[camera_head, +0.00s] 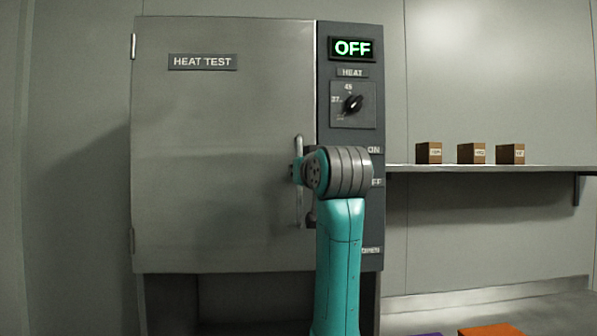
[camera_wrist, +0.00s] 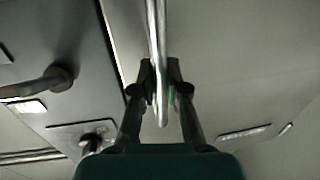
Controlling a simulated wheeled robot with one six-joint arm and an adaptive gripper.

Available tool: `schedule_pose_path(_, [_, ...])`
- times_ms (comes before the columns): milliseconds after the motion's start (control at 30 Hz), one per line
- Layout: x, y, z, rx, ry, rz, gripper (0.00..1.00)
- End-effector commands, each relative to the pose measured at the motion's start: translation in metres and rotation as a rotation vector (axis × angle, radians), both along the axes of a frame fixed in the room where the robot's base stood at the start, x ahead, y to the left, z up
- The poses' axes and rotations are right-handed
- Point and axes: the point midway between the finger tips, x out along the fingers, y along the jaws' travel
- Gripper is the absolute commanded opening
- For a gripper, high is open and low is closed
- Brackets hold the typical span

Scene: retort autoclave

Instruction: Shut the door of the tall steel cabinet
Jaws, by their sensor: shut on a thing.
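The tall steel cabinet's door (camera_head: 225,150) is a broad grey panel with a "HEAT TEST" label (camera_head: 203,62) and hinges on its left side. Its right edge lies close along the dark control panel (camera_head: 350,50); I cannot tell if a thin gap is left. The upright bar handle (camera_head: 299,215) is near that edge, partly hidden by my arm. In the wrist view the handle (camera_wrist: 156,35) runs between the two fingers of my gripper (camera_wrist: 160,82), which is shut on it. In the head view my wrist mostly hides the gripper.
The control panel has a green "OFF" display and a black knob (camera_head: 352,104). A wall shelf (camera_head: 480,168) at the right holds small brown boxes (camera_head: 471,153). Purple and orange items (camera_head: 490,330) show at the bottom right edge.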

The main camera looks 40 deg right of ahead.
Motion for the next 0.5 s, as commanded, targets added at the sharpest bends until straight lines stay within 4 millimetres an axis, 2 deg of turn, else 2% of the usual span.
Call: schedule_pose_path(500, [0.0059, -0.0066, 0.0004, 0.0, 0.0, 0.009, 0.0])
